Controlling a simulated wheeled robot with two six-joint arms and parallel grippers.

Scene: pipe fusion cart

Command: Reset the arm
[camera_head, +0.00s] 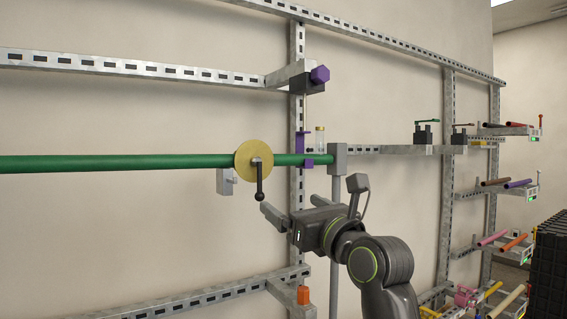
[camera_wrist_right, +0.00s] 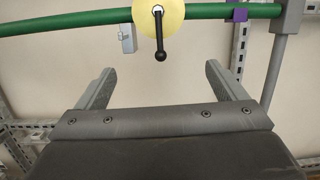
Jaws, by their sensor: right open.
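My right gripper (camera_head: 277,210) is open and empty. Its arm comes up from the bottom right, and its fingers reach toward the wall just below a long green pipe (camera_head: 110,163). In the right wrist view both fingers of the gripper (camera_wrist_right: 157,88) are spread wide with nothing between them. A yellow disc (camera_head: 250,158) with a black handle (camera_head: 260,182) sits on the green pipe. The handle hangs straight down, a little above and left of the gripper, apart from it. In the right wrist view the handle (camera_wrist_right: 159,40) shows beyond the fingers. My left gripper is not in view.
Slotted metal rails (camera_head: 140,68) cross the wall. A grey block (camera_head: 337,158) on a vertical post ends the pipe on the right. A purple clamp (camera_head: 301,145) stands near it. Shelves on the right hold coloured pipes (camera_head: 518,184). A black crate (camera_head: 550,270) stands at the right edge.

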